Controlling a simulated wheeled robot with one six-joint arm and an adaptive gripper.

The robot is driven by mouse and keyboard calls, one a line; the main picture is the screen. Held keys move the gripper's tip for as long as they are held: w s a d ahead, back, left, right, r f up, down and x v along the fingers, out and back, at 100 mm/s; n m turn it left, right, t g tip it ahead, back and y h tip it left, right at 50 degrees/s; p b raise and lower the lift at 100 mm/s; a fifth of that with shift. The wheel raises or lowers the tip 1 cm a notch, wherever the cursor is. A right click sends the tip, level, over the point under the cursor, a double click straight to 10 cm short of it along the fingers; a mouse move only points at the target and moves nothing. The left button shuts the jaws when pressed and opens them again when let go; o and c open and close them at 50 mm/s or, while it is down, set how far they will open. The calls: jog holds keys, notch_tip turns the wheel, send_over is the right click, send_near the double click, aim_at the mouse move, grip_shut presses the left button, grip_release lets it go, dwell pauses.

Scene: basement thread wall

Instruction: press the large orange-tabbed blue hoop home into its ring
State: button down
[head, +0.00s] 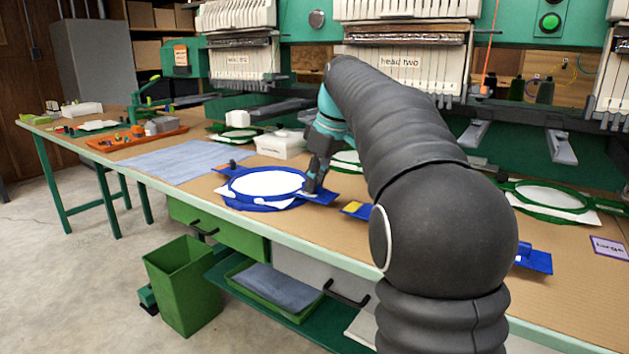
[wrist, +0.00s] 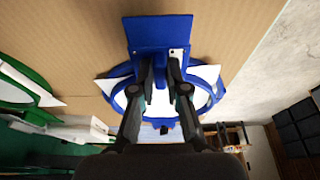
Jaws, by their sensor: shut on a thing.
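The large blue hoop (head: 232,188) lies around white fabric (head: 268,182) near the table's front edge. It also shows in the wrist view (wrist: 118,98), where my fingers hide part of it. Blue rim shows below it with white fabric corners sticking out; I cannot tell whether the hoop sits flush in its ring. A flat blue plate (wrist: 158,33) extends from its side. My gripper (head: 314,188) points down at the hoop's right side. In the wrist view my gripper (wrist: 160,62) has its fingertips closed about a blue part beside the plate.
A yellow-marked blue piece (head: 356,209) lies to the right, partly behind my arm. Green hoops (head: 238,134) and a white box (head: 281,146) stand behind. A grey-blue cloth (head: 180,160) lies left. The table's front edge (head: 255,232) is close.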

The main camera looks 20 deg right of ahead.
jog(key=c, duration=1.1)
grip_release()
jog(key=v, duration=1.2)
jog(key=shift+s, duration=0.1)
jog(key=s+a+f+m+t+h, duration=0.1)
jog(key=s+a+f+m, duration=0.1)
jog(key=s+a+f, duration=0.3)
jog(key=s+a+f+m, duration=0.2)
jog(key=s+f, duration=0.2)
jog(key=s, duration=0.4)
jog(key=s+a+f+m+t, duration=0.1)
jog(key=s+f, duration=0.6)
jog(key=f, duration=0.2)
jog(key=s+a+f+m+h, duration=0.1)
jog(key=s+a+f+m, duration=0.1)
jog(key=s+f, duration=0.5)
notch_tip(320, 180, down, 3)
jog(key=shift+t, duration=0.4)
